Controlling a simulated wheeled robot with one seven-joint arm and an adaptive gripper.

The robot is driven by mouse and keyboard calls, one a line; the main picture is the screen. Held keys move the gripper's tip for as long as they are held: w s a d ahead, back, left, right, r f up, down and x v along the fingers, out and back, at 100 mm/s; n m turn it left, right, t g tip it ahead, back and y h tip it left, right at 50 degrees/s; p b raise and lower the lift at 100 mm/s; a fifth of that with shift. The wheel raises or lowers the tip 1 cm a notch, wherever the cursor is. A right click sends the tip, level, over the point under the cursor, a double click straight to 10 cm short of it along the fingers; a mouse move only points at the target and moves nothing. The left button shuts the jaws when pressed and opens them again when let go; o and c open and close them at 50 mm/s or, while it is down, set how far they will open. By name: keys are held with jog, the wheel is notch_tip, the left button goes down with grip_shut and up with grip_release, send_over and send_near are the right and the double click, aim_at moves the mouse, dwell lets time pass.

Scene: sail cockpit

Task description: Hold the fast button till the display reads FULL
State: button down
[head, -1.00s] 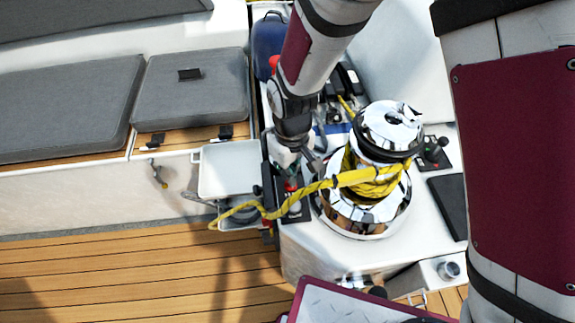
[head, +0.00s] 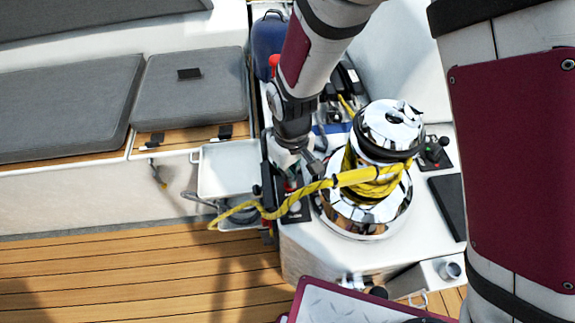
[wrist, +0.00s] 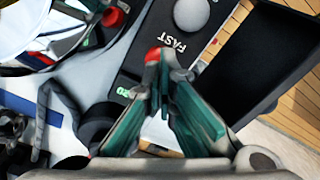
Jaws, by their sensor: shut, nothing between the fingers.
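In the wrist view a black control panel (wrist: 138,60) carries the white word FAST. A round grey button (wrist: 190,12) lies beyond that word, and a red round part (wrist: 154,55) shows right at my left fingertip. My gripper (wrist: 168,68) is shut and empty, its tips close over the panel beside the FAST lettering. Whether they touch a button I cannot tell. Green lettering is partly hidden by the left finger. In the head view my gripper (head: 312,163) is down at the panel left of the winch and hides much of it.
The chrome winch (head: 388,128) with yellow rope (head: 345,180) stands close to the right of my gripper. A white open bin (head: 228,168) is at left; a dark tray (wrist: 262,65) lies beside the panel. Grey cushions (head: 60,105) and teak floor (head: 120,275) are farther left.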

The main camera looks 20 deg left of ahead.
jog(key=shift+f+b, duration=0.4)
jog(key=shift+f, duration=0.45)
jog(key=shift+r, duration=0.1)
dwell(1.6)
notch_tip(320, 180, up, 9)
jog(key=p, duration=0.6)
jog(key=shift+s, duration=0.1)
dwell(0.4)
